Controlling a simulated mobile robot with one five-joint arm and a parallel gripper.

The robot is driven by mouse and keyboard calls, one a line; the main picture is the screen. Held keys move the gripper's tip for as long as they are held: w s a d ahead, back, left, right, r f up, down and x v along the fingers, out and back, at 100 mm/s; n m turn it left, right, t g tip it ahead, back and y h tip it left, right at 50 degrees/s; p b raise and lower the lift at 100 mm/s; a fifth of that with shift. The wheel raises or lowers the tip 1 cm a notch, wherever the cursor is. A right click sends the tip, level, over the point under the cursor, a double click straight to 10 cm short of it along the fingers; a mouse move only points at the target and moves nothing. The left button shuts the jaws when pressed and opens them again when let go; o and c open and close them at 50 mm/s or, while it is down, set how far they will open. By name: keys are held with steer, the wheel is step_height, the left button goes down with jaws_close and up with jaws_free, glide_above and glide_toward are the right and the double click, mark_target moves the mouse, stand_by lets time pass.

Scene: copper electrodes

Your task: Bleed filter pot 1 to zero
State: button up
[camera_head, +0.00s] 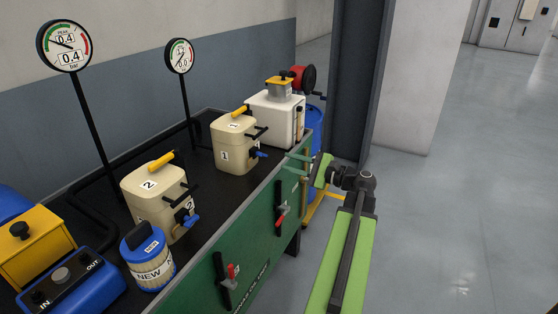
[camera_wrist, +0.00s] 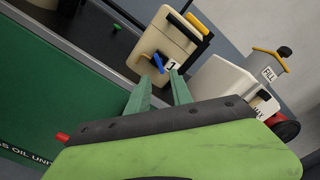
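Filter pot 1 (camera_head: 231,134) is a cream pot with a yellow top handle (camera_head: 240,111), a black side handle and a small blue valve handle (camera_head: 261,154) low on its side. In the wrist view, pot 1 (camera_wrist: 159,42) stands beyond my fingers, tilted in the picture, with the blue handle (camera_wrist: 159,63) ahead of the fingertips. The round gauge (camera_head: 179,56) behind it seems to show 0.0, in small digits. My gripper (camera_head: 293,163) is beside the bench's front edge, right of pot 1. In the wrist view my gripper (camera_wrist: 161,88) is open and empty, apart from the pot.
Filter pot 2 (camera_head: 153,204) stands left, its gauge (camera_head: 65,46) reading 0.4. A blue NEW canister (camera_head: 148,258) is in front. A white tank (camera_head: 272,118) stands behind pot 1. The green bench front (camera_head: 250,250) carries red-tipped levers. A dark column (camera_head: 358,90) rises behind my arm.

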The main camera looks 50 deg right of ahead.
mark_target(265, 155)
steer(key=x, duration=0.7)
steer(key=shift+w+a, duration=0.1)
steer(key=shift+w, duration=0.05)
steer(key=shift+w, duration=0.1)
steer(key=shift+w, duration=0.2)
steer(key=shift+a, duration=0.1)
jaws_close()
